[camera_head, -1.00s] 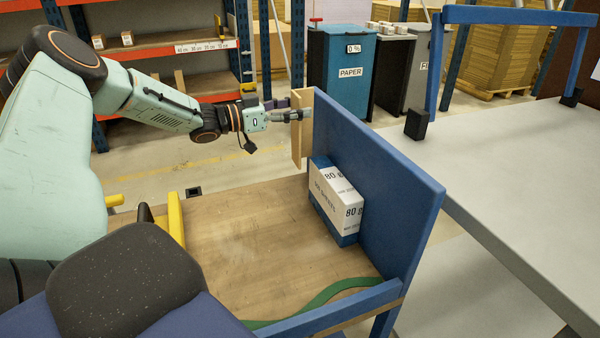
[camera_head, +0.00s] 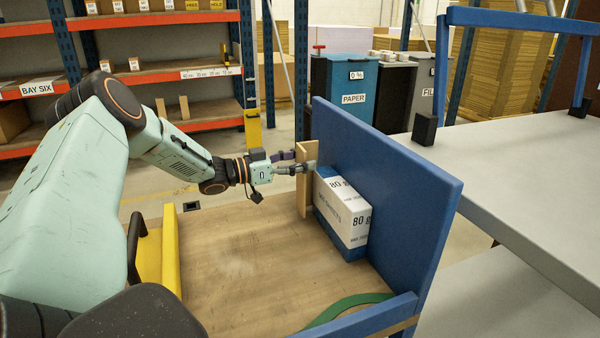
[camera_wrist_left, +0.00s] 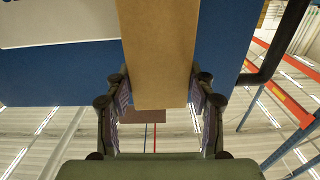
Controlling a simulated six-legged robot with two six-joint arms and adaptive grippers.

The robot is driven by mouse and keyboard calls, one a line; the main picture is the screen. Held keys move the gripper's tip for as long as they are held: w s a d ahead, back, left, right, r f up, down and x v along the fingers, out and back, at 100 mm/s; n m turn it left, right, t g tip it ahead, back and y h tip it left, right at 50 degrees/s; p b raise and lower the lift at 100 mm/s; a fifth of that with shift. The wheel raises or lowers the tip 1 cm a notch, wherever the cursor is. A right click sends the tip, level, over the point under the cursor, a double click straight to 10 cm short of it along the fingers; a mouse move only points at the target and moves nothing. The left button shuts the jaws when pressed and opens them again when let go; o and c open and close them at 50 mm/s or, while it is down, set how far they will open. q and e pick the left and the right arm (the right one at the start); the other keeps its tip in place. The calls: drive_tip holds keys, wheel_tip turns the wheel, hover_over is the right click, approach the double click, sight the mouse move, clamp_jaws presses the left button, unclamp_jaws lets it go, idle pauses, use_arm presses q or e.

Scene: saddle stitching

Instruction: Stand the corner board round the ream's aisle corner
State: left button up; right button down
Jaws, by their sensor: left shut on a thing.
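The corner board (camera_head: 304,192) is a tan, upright angled strip at the far end of the ream. My left gripper (camera_head: 297,168) is shut on it near its upper part. In the left wrist view the board (camera_wrist_left: 158,45) runs between the fingers (camera_wrist_left: 158,95). The ream (camera_head: 343,212) is a white and blue wrapped block on the wooden deck, against the blue panel. The board is close beside the ream's far left corner; I cannot tell whether it touches the ream or the deck. My right gripper is not in view.
The blue upright panel (camera_head: 400,190) rises behind the ream. The wooden deck (camera_head: 230,250) is clear to the left of the ream. A green strap (camera_head: 345,306) lies at the near end. A yellow part (camera_head: 170,250) stands on the left. A grey table (camera_head: 500,180) is on the right.

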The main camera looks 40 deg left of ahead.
use_arm(q)
drive_tip(key=shift+f, duration=0.85)
drive_tip(key=o, duration=1.4)
drive_tip(key=shift+d, duration=0.1)
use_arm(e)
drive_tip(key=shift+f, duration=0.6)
use_arm(q)
drive_tip(key=shift+w, duration=0.1)
drive_tip(key=shift+p+v, duration=3.5)
drive_tip(key=shift+v, duration=2.55)
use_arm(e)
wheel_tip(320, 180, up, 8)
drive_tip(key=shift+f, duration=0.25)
use_arm(q)
drive_tip(key=shift+r, duration=0.2)
